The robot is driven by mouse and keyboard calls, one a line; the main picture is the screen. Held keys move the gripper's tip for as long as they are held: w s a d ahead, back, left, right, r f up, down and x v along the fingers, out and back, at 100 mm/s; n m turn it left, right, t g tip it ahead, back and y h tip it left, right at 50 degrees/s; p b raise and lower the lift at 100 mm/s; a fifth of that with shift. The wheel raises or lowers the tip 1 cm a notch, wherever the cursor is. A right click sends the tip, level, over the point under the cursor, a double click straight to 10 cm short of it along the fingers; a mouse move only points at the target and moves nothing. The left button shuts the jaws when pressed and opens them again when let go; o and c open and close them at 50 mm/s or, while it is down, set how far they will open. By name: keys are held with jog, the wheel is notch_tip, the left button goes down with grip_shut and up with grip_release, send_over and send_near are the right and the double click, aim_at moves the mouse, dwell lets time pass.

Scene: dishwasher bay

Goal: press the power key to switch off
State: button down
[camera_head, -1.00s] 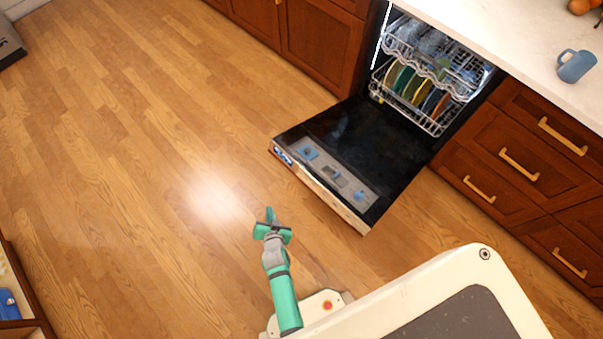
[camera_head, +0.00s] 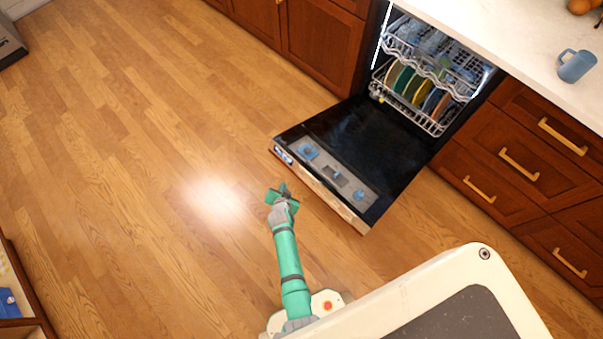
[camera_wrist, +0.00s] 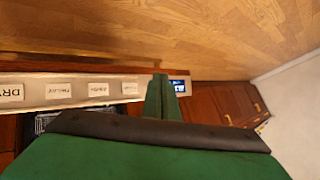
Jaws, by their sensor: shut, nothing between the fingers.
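The dishwasher door (camera_head: 365,150) is open and lies flat, with its control strip (camera_head: 325,190) along the near edge. In the wrist view the strip (camera_wrist: 75,90) shows several pale labelled keys; one reads DRY (camera_wrist: 11,93) and the others are too small to read. I cannot tell which is the power key. A small lit blue display (camera_wrist: 178,86) is at the strip's end; in the head view it (camera_head: 283,156) is at the left corner. My gripper (camera_head: 282,187) is shut and empty, just short of that corner. Its tips (camera_wrist: 160,77) overlap the strip beside the display; contact cannot be told.
Racks (camera_head: 425,80) with plates stand inside the dishwasher. Wooden cabinets (camera_head: 530,160) flank it. A blue mug (camera_head: 576,66) stands on the white counter (camera_head: 520,35). The wooden floor (camera_head: 130,150) to the left is clear.

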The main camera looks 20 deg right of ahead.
send_near(299, 173)
jog(key=w+a+f, duration=0.1)
jog(key=w+f, duration=0.2)
jog(key=shift+w+d+f, duration=0.15)
jog(key=shift+d+f, duration=0.1)
jog(key=shift+d, duration=0.35)
jog(key=shift+w+a, duration=0.15)
jog(key=shift+a, duration=0.05)
dwell(1.0)
jog(key=shift+d, duration=0.15)
jog(key=shift+w+d+f, duration=0.25)
jog(key=shift+w+d, duration=0.05)
jog(key=shift+d, duration=0.15)
dwell(1.3)
jog(key=shift+d, duration=0.4)
dwell(0.4)
jog(key=shift+s+a+r, duration=0.15)
jog(key=shift+a, duration=0.25)
jog(key=shift+s+a+r, duration=0.15)
jog(key=shift+a+r, duration=0.05)
jog(key=shift+a, duration=0.2)
